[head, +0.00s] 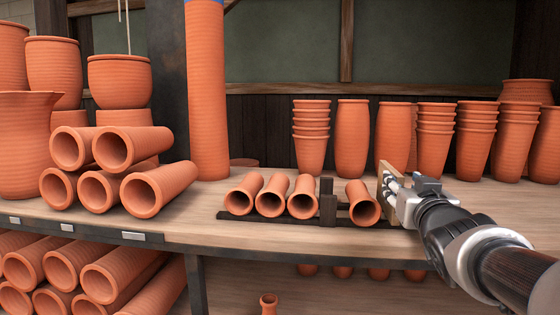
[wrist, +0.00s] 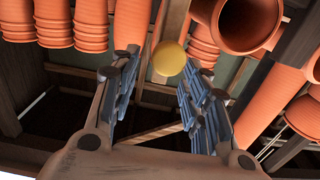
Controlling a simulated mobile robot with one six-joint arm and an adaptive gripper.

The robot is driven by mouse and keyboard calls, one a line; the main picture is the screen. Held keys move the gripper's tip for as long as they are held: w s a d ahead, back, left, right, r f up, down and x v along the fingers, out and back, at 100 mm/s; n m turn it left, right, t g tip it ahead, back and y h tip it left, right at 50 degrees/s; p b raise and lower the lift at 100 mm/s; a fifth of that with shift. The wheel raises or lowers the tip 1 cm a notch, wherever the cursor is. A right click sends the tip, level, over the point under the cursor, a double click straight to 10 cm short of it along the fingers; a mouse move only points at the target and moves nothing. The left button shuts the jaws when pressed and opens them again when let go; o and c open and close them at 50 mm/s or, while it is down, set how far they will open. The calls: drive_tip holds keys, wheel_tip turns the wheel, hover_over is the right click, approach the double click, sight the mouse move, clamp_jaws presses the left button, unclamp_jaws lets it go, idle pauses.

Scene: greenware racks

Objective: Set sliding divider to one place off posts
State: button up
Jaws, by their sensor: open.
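A low dark rack (head: 235,216) lies on the shelf with its rails running left to right. The sliding divider, seemingly the dark upright block (head: 328,211), stands on it with another dark upright (head: 326,186) just behind. Three clay tubes (head: 270,199) lie left of the divider and one tube (head: 362,205) lies right of it, past a small gap. My gripper (head: 388,184) is at the rack's right end, beside the single tube and apart from the divider. In the wrist view its jaws (wrist: 158,78) are spread, with a yellow disc (wrist: 168,59) showing between the tips; I cannot tell what it is.
Stacked clay tubes (head: 119,175) and a tall upright column (head: 207,95) stand to the left. Upright pots and stacked cups (head: 312,140) line the back and right. Bare shelf (head: 215,195) shows around the rack's left end. The shelf's front edge is close to the rack.

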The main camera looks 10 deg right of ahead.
wheel_tip(320, 180, up, 8)
drive_tip(key=shift+f, duration=0.25)
drive_tip(key=shift+o, duration=0.2)
